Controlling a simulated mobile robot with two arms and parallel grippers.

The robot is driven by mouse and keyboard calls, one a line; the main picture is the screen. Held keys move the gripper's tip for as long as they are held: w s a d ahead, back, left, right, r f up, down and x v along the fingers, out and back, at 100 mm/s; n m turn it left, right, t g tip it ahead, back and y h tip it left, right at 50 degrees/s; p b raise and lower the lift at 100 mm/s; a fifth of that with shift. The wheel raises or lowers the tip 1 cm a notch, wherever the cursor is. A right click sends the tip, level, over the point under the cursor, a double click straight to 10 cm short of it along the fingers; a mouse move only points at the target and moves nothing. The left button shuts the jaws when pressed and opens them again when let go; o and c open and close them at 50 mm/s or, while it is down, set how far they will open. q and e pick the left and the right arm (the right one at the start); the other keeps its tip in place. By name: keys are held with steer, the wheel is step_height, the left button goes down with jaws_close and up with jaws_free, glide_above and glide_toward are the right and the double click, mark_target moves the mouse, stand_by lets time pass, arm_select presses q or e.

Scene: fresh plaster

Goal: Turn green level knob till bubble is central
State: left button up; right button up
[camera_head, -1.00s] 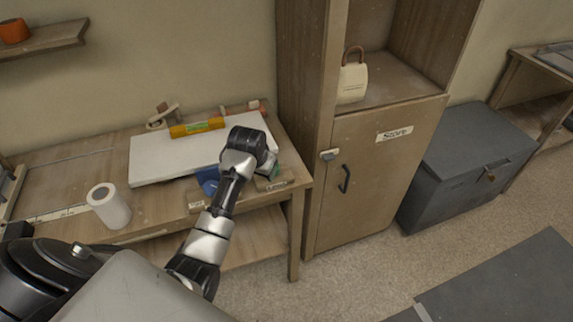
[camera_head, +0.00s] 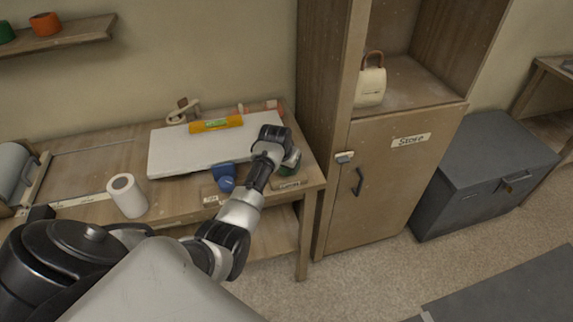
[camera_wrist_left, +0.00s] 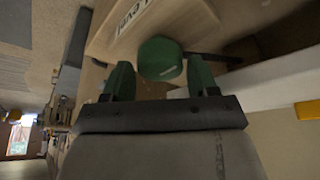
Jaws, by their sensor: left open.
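The green knob (camera_wrist_left: 160,60) is round, at the table's front right, under the "Level" label (camera_wrist_left: 132,14) in the wrist view. My left gripper (camera_wrist_left: 161,80) is open, with one finger on each side of the knob's near part; I cannot tell whether they touch it. In the head view my left gripper and wrist (camera_head: 272,142) hide much of the green knob (camera_head: 291,160). A yellow spirit level (camera_head: 216,123) with a green vial lies on the white board (camera_head: 180,150). Its bubble is too small to make out. My right gripper is not in view.
A blue knob (camera_head: 225,175) stands left of my left wrist at the board's front edge. A white roll (camera_head: 127,196) stands further left on the table. A cabinet marked "Store" (camera_head: 390,175) stands close on the right. A clamp-like tool (camera_head: 183,110) lies behind the board.

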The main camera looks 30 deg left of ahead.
arm_select(q)
steer(key=shift+w+f, duration=0.15)
steer(key=shift+f, duration=0.2)
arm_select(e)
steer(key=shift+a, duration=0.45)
arm_select(q)
steer(key=c, duration=0.6)
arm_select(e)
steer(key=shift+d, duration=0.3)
arm_select(q)
steer(key=shift+r, duration=0.1)
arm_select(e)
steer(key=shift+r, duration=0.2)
